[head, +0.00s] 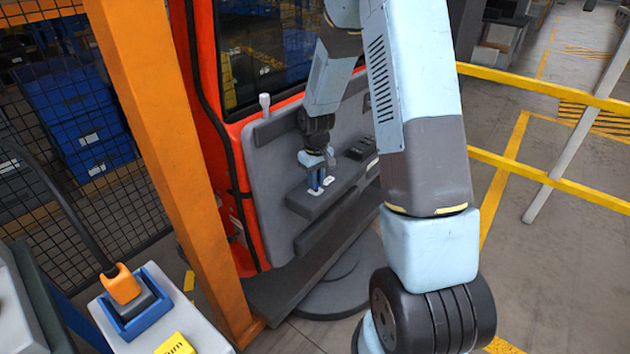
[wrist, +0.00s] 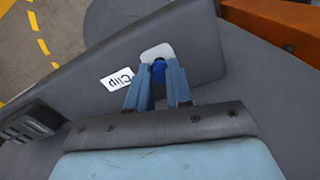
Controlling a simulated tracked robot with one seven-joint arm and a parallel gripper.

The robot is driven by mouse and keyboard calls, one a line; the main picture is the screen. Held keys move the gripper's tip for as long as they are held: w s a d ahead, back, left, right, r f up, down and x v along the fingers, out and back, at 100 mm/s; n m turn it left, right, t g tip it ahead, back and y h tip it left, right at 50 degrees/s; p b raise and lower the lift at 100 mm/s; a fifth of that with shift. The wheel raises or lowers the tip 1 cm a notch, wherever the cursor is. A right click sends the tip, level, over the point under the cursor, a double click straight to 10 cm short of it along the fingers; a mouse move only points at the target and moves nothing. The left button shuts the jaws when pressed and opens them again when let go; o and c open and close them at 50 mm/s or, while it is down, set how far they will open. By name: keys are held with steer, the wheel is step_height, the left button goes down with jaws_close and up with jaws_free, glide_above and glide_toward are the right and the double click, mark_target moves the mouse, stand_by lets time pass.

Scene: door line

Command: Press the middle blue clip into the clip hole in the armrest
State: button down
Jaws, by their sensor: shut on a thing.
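My gripper (head: 316,187) is above the front end of the dark grey armrest (head: 299,203) on the orange door. In the wrist view its two blue fingers (wrist: 159,82) are shut on a small dark blue clip (wrist: 159,68). The clip is in front of a white plate (wrist: 155,51) on the armrest (wrist: 205,40). A white label reading "Clip" (wrist: 118,79) lies beside the fingers. The clip hole is hidden behind the clip and fingers. I cannot tell whether the clip touches the plate or enters the hole.
A black switch panel (head: 362,147) sits further along the armrest. A grey lever knob (head: 265,102) stands up at the door panel's top left. An orange post (head: 165,150) stands left of the door. A blue holder with an orange-handled tool (head: 122,285) is at lower left.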

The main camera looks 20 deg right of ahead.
steer(key=shift+f, duration=0.85)
stand_by(0.7)
steer(key=c, duration=0.9)
jaws_free()
steer(key=shift+c, duration=0.2)
steer(key=shift+r, duration=0.1)
step_height(320, 180, up, 14)
steer(key=shift+f, duration=0.25)
